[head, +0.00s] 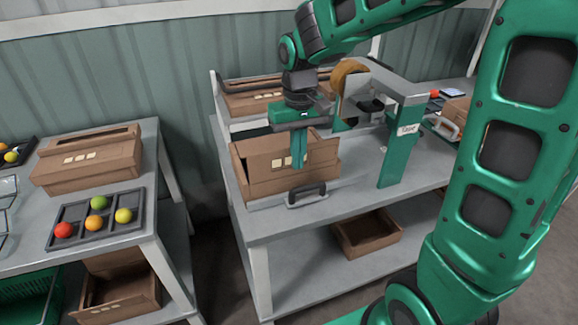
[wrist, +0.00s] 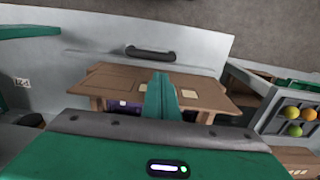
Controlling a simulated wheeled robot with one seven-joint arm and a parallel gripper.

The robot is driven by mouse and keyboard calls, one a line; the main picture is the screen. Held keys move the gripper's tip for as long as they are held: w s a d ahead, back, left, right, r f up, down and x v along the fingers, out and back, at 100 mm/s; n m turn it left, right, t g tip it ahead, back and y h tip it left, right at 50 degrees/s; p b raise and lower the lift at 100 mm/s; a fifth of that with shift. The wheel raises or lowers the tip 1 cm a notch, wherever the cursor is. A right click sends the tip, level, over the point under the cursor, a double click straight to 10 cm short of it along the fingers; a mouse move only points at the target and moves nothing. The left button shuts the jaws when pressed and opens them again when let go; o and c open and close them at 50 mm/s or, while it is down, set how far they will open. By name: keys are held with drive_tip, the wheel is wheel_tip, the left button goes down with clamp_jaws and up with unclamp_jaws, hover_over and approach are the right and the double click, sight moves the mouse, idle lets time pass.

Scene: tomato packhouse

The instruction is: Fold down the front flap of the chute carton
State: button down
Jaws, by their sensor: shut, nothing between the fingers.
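The chute carton (head: 262,180) is a brown open box on the grey bench top, behind a black handle. Its front flap (head: 258,161) is a wide brown panel with pale square labels, raised and leaning back over the opening.
A tape stand (head: 400,145) with a brown roll stands close right of the carton. Another carton (head: 250,98) lies behind. The black handle (head: 307,193) sits at the bench's front edge.

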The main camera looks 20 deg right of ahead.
drive_tip(key=shift+w+r, duration=0.15)
drive_tip(key=shift+w, duration=0.75)
drive_tip(key=shift+w+f, duration=0.55)
drive_tip(key=shift+w, duration=0.25)
drive_tip(key=shift+w+f, duration=0.6)
drive_tip(key=shift+w, duration=0.2)
drive_tip(key=shift+w+f, duration=0.55)
drive_tip(key=shift+w, duration=0.25)
wheel_tip(320, 180, up, 8)
